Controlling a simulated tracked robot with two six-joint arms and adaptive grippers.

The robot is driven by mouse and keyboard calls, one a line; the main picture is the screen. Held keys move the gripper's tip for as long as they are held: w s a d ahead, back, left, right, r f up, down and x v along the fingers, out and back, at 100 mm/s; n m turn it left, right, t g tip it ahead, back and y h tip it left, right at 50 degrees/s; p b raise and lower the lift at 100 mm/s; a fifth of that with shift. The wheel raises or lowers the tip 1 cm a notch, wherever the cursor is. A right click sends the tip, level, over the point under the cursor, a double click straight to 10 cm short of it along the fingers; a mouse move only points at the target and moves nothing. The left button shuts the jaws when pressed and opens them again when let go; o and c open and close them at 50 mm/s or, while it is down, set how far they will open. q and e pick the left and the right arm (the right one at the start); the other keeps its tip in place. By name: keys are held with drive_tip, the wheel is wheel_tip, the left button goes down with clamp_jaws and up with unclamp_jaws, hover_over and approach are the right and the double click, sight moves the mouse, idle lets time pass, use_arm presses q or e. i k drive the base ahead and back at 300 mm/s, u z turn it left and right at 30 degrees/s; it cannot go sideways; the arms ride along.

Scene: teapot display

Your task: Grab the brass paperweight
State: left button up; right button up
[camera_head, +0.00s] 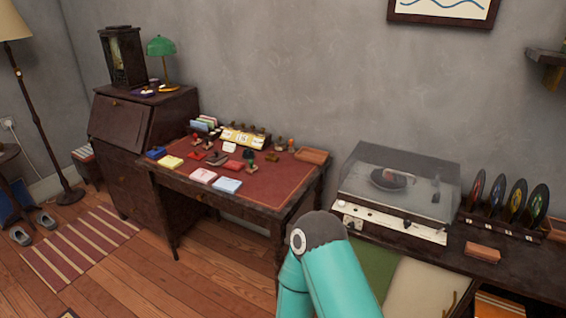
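A wooden desk (262,204) with a red top stands left of centre, against the wall. Small objects crowd its top: stamps with wooden handles, colored pads, and a tilted yellow-and-white calendar-like block (243,137). I cannot tell a brass paperweight apart among them at this size. A small yellow item lies by the green lamp (161,47) on the cabinet, too small to identify. My teal arm link shows at the bottom centre, in front of the desk's right side. Neither gripper is in view.
A record player (396,190) under a clear lid stands on the dark sideboard at right, beside a rack of colored discs (497,203). A slant-front cabinet (124,128) adjoins the desk's left. The wooden floor before the desk is clear, with a striped rug (80,245).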

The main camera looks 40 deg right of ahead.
sight(271, 158)
drive_tip(key=z, duration=0.55)
drive_tip(key=i, duration=1)
